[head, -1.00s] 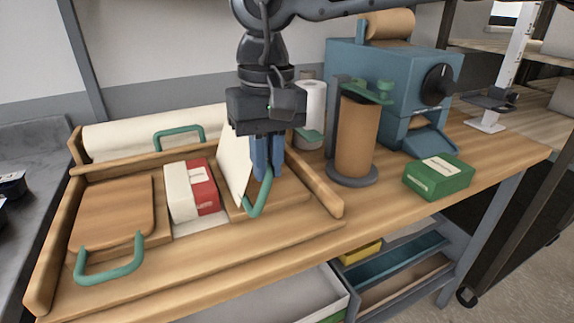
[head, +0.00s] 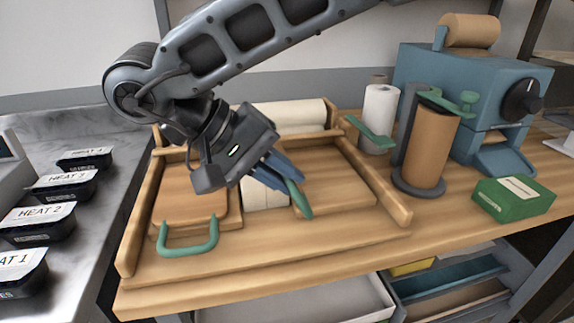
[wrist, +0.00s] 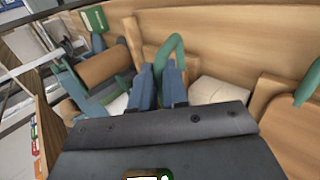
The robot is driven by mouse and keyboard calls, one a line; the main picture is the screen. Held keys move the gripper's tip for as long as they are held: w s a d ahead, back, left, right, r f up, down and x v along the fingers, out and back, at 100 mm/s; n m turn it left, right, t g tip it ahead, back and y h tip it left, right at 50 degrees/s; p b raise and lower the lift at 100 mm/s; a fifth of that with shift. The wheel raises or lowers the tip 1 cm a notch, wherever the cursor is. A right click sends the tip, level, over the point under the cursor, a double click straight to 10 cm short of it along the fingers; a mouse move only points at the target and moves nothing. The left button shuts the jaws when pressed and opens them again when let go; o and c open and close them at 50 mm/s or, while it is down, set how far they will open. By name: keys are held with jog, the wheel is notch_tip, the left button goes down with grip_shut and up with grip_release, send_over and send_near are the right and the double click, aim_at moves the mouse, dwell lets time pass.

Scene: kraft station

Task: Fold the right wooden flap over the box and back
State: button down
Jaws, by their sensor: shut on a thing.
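My gripper (head: 292,190) is shut on the green handle (head: 301,202) of the right wooden flap, just right of the box. In the wrist view the handle (wrist: 170,55) rises between the fingertips (wrist: 160,78).
A white paper roll (head: 290,113) lies at the station's back. To the right stand a brown roll (head: 430,148), a blue machine (head: 470,95) and a green box (head: 513,198). Black trays (head: 40,223) are on the left counter.

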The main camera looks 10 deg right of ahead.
jog(key=shift+s+a+f+h, duration=0.15)
jog(key=shift+a+f+h, duration=0.1)
jog(key=shift+f+h, duration=0.2)
jog(key=c, duration=1.1)
grip_release()
jog(key=shift+r, duration=0.1)
jog(key=shift+a+r, duration=0.1)
jog(key=shift+v, duration=3.8)
jog(key=shift+c, duration=0.2)
